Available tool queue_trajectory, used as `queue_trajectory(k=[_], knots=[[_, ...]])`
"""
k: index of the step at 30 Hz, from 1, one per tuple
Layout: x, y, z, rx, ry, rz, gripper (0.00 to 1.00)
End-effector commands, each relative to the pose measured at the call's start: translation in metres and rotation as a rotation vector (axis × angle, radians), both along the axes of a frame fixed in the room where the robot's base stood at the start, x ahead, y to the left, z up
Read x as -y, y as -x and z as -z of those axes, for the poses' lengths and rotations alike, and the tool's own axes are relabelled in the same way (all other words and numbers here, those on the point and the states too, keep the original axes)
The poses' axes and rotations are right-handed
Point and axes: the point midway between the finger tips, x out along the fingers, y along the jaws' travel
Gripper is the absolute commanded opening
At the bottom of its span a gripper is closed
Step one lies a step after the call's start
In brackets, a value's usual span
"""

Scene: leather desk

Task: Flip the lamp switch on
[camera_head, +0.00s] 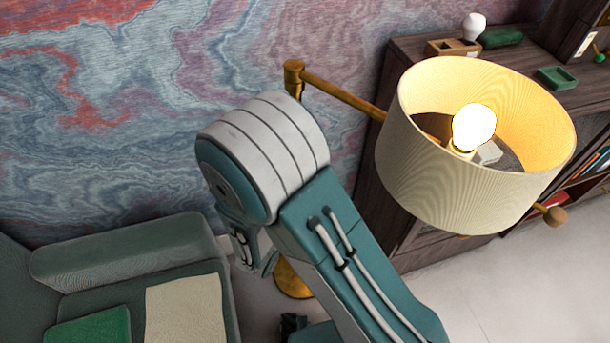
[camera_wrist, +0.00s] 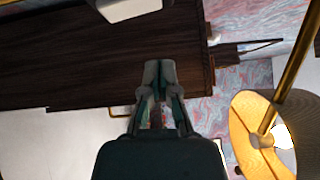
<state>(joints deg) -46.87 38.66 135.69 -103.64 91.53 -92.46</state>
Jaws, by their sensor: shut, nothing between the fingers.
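The lamp's cream shade (camera_head: 470,185) is at the right in the head view, with its bulb (camera_head: 473,127) glowing. Its brass arm (camera_head: 345,95) runs to a brass pole (camera_head: 293,78). A round wooden knob (camera_head: 555,215) on a brass stem sticks out below the shade's right side; it looks like the switch. My gripper (camera_wrist: 159,72) is shut and empty, apart from the lamp, left of the shade in the wrist view. My arm mostly hides it in the head view.
A dark wooden cabinet (camera_head: 405,55) with small objects on top stands behind the lamp. A green sofa (camera_head: 125,255) with a cream cloth is at the lower left. A marbled wall (camera_head: 100,100) closes the back. Pale floor (camera_head: 500,285) is clear at the lower right.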

Motion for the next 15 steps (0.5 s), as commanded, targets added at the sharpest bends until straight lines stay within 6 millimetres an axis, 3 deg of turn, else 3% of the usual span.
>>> queue_trajectory(k=[7, 15], knots=[[-0.025, 0.035, -0.003, 0.0, 0.004, -0.007, 0.0], [-0.038, 0.067, -0.008, 0.001, -0.001, -0.003, 0.0]])
